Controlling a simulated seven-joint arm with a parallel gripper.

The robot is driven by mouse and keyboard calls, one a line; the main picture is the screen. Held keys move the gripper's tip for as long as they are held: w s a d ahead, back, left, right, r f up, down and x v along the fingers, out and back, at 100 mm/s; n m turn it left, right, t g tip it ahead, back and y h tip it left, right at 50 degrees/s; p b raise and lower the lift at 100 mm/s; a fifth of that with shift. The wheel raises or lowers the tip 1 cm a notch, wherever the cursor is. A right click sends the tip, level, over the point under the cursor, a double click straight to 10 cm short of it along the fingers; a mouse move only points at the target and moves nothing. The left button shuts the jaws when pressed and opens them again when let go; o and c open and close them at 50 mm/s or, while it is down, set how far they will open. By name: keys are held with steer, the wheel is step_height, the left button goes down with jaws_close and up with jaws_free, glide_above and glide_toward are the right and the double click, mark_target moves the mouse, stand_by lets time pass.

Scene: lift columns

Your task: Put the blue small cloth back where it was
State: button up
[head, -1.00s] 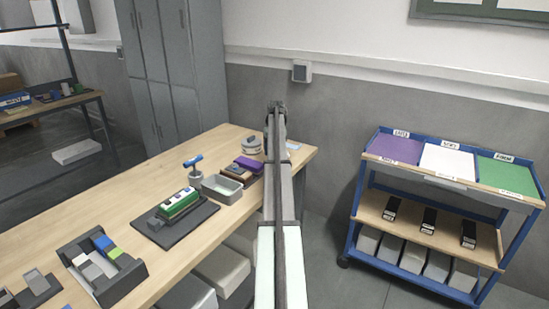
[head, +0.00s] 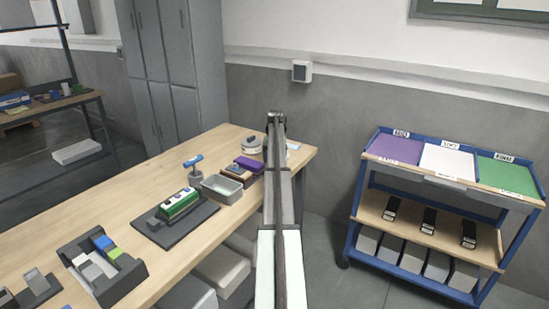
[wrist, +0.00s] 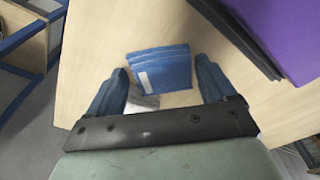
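The blue small cloth (wrist: 160,68) lies folded flat on the wooden bench, with a small pale label on it. In the wrist view it sits between and beyond the two fingers of my gripper (wrist: 161,70), which are spread apart. A gap shows on both sides of the cloth, so the gripper is open and empty. A shiny pale patch (wrist: 146,102) lies just below the cloth in that view. In the head view my gripper (head: 276,118) is above the bench's far right end, and my arm hides most of what lies under it.
A purple stack (head: 250,164) lies left of my arm, and shows in the wrist view (wrist: 285,30). A grey bin (head: 222,190), a dark mat (head: 195,228) and a divided tray (head: 100,270) stand along the bench (head: 120,205). A blue cart (head: 440,165) stands at right.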

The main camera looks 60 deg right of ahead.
step_height(320, 180, up, 12)
steer(key=s+a, duration=0.1)
steer(key=shift+r, duration=0.15)
stand_by(0.5)
stand_by(0.5)
